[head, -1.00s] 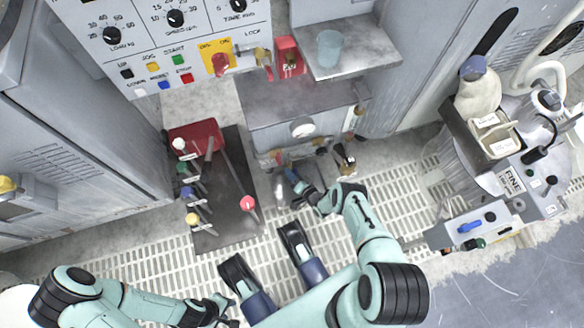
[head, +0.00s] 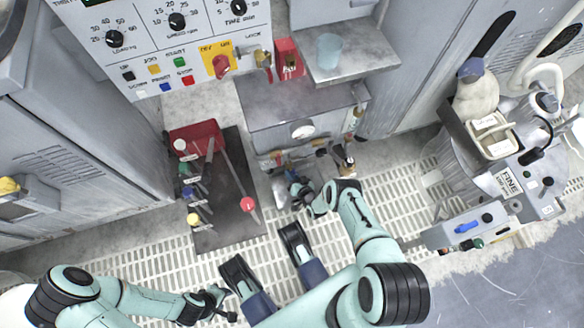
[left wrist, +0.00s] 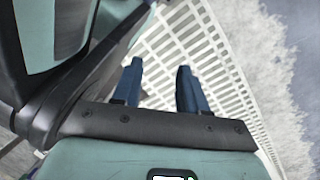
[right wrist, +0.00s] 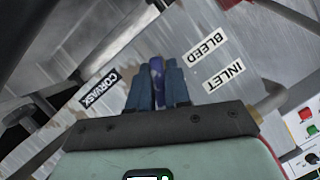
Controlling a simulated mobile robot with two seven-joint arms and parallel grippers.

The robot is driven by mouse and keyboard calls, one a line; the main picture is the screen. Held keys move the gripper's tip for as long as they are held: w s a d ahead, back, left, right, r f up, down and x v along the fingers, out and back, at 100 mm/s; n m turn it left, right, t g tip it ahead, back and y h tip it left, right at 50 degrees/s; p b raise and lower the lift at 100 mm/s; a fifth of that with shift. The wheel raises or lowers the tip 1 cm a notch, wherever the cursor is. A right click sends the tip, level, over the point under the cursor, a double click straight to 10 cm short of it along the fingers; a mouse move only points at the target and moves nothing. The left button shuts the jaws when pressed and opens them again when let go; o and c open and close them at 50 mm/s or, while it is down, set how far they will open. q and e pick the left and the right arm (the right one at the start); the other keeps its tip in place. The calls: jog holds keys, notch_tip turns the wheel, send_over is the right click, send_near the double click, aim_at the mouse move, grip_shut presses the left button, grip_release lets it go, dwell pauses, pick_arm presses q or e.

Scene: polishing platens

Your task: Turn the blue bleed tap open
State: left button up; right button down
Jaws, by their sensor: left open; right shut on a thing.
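The blue bleed tap (right wrist: 157,82) is a narrow blue-purple handle in the right wrist view, beside a white BLEED label (right wrist: 204,46). My right gripper (right wrist: 158,88) is shut on it, one finger on each side. The fingers cover much of the handle, so its exact angle is hard to tell. In the head view my right gripper (head: 294,180) is at the front of the low grey cabinet, and the tap is mostly hidden there. My left gripper (head: 220,304) is low at the left, open and empty; its spread fingers (left wrist: 159,85) show over the floor grating.
An INLET label (right wrist: 224,73) and a pipe are close to the right gripper. A dark rack (head: 228,225) with colored-knob levers stands left of it. A round machine (head: 490,170) is at the right. White grating covers the floor.

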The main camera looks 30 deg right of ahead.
jog(key=shift+n+g+h, duration=0.3)
jog(key=shift+n+h, duration=0.3)
jog(key=shift+n, duration=0.3)
pick_arm(q)
jog(key=shift+w+r, duration=0.3)
jog(key=shift+w, duration=0.25)
pick_arm(e)
jog(key=shift+n+h, duration=0.7)
jog(key=shift+n, duration=0.3)
jog(key=c, duration=1.2)
grip_release()
jog(key=shift+o, duration=0.2)
